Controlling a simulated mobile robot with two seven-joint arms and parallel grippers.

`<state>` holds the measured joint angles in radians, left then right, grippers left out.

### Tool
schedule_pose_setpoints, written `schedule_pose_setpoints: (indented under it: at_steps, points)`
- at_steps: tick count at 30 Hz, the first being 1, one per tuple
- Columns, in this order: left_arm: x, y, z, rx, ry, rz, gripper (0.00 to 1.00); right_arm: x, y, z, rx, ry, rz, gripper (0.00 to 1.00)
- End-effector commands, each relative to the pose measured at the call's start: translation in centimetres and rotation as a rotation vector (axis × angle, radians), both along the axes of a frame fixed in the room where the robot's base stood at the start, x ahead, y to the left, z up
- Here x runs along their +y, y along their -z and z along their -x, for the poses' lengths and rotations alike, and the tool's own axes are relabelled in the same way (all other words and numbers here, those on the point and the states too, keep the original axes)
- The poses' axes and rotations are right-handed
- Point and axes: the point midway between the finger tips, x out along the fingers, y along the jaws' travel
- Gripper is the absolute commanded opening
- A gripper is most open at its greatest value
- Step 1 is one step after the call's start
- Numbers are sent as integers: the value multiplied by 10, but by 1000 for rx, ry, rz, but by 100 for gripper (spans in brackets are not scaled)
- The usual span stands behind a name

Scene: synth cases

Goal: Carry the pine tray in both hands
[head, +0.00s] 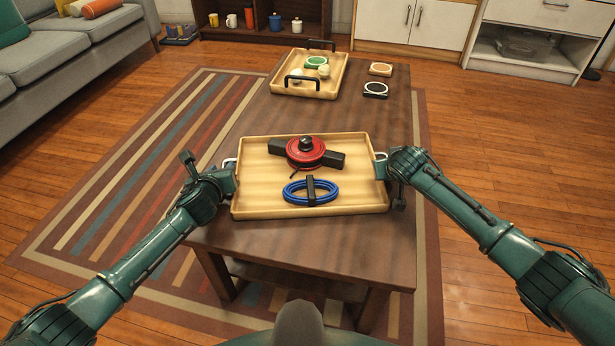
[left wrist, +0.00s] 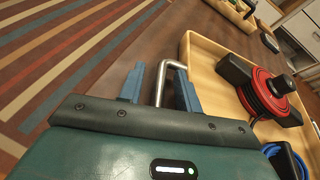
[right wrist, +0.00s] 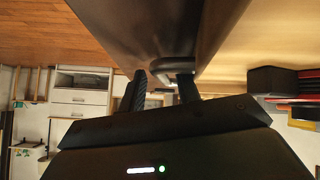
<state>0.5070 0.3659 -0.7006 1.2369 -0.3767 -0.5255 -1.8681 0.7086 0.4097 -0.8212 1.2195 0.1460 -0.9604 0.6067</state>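The pale wooden tray (head: 258,165) with metal side handles lies on the coffee table, holding a red round device (head: 306,152) with black arms and a blue cable coil (head: 322,194) with a black strap. My left gripper (head: 231,174) is at the tray's left side. In the left wrist view its fingers (left wrist: 159,88) stand apart with the left metal handle (left wrist: 174,65) between them and gaps showing. My right gripper (head: 382,166) is at the right side. In the right wrist view its fingers (right wrist: 160,92) are spread around the right handle (right wrist: 172,64); contact is unclear.
A second wooden tray (head: 277,79) with black handles, holding a green ring and pale round items, stands at the table's far end. The table (head: 440,190) is clear right of the near tray.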

Motion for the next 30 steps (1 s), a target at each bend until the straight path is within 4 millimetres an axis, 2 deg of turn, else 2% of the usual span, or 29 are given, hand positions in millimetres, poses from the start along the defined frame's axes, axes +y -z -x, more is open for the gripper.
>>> schedule_pose_setpoints:
  at_steps: [8, 14, 20, 30]
  points:
    - [-2, -2, 0, -1, 2, 2, 34, 3, -1, 0, 0, -4, -4, 34]
    - [-2, -15, 0, -2, 4, 3, 34, 3, -14, 0, -1, -5, -5, 34]
    - [-2, -42, 0, -2, 3, 2, 34, 3, -42, 0, -1, -5, -4, 34]
    - [-2, -100, 0, -1, 3, 2, 34, 2, -100, 0, 0, -3, -3, 34]
